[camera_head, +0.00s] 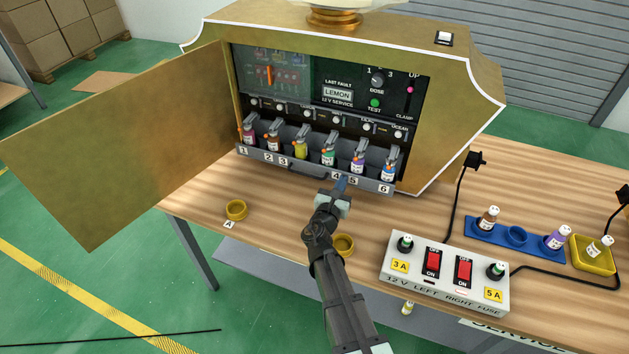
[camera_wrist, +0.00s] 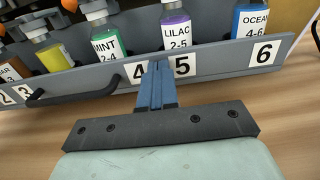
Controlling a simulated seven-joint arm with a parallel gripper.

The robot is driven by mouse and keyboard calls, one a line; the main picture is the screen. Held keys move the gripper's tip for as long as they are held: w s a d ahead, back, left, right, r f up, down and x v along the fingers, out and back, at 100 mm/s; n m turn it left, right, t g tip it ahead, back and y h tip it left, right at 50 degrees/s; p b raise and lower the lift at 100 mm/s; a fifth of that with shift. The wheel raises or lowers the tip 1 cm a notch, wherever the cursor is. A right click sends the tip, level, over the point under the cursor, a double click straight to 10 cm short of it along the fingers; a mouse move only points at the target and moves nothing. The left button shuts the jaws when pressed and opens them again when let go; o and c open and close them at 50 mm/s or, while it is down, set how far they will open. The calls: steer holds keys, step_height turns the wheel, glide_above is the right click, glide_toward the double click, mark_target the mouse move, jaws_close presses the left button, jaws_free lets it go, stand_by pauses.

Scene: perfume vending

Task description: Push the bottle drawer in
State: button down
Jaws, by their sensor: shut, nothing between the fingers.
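The bottle drawer (camera_head: 275,160) is a grey tray with numbered labels at the foot of the gold cabinet's opening. Several small bottles stand upright in it, such as the yellow-green one (camera_head: 302,147) and the lilac one (camera_head: 357,162). Its dark bar handle (camera_head: 308,172) is on the front, left of my gripper. My gripper (camera_head: 342,183) is shut and empty, with its fingertips at the drawer front between labels 4 and 5. The wrist view shows the blue fingers (camera_wrist: 157,80) against or very near the front panel (camera_wrist: 215,62); contact is not certain.
The gold cabinet door (camera_head: 120,140) stands open on the left. A white fuse box (camera_head: 445,280) with red switches, a blue bottle rack (camera_head: 517,250) and a yellow tray (camera_head: 590,262) are on the right. Yellow rings (camera_head: 236,209) lie on the table.

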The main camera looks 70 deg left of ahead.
steer(key=shift+x, duration=6.45)
steer(key=shift+s+d, duration=0.1)
steer(key=shift+s, duration=0.05)
steer(key=shift+v, duration=6)
